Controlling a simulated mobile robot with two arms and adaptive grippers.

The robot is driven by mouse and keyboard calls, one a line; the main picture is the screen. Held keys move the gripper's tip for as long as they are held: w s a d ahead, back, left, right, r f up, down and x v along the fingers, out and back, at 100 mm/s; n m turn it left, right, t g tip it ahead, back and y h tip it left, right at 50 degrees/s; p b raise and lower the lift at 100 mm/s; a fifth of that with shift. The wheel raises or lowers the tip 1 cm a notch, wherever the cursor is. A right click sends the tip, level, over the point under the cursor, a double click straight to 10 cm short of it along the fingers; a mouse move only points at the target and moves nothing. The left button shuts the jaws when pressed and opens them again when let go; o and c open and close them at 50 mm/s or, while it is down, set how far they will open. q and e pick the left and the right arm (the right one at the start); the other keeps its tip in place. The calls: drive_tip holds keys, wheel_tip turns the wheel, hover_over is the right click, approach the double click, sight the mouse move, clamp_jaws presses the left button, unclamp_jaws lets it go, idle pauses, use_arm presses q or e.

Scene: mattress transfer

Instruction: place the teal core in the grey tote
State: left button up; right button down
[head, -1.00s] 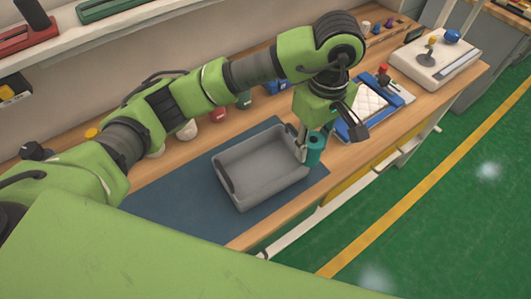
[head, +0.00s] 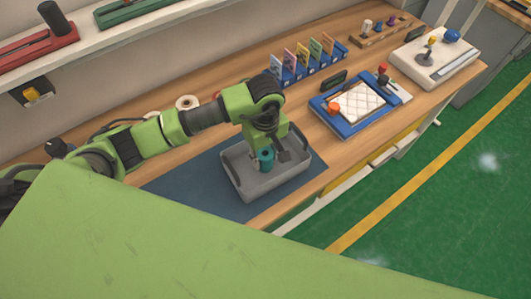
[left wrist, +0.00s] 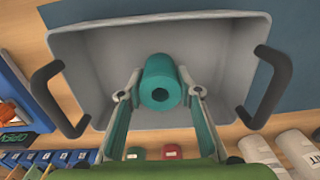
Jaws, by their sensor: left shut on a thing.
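The grey tote (head: 288,180) sits on the dark blue mat, with two black handles, and looks empty apart from the core. The gripper and core are over its inside; I cannot tell whether the core touches the floor. My right gripper is not in view.
The dark blue mat (head: 190,189) lies under the tote. To the right are a blue frame with a white quilted pad (head: 362,104) and a white joystick box (head: 436,56). Blue holders with coloured cards (head: 300,67) stand behind. The bench's front edge is close to the tote.

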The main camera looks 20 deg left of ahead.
use_arm(q)
drive_tip(key=shift+d, duration=0.1)
drive_tip(key=shift+f, duration=0.2)
drive_tip(key=o, duration=1.1)
drive_tip(key=shift+r, duration=0.15)
drive_tip(key=shift+r, duration=0.2)
wheel_tip(320, 180, up, 12)
drive_tip(key=b, duration=0.3)
drive_tip(key=shift+f, duration=0.15)
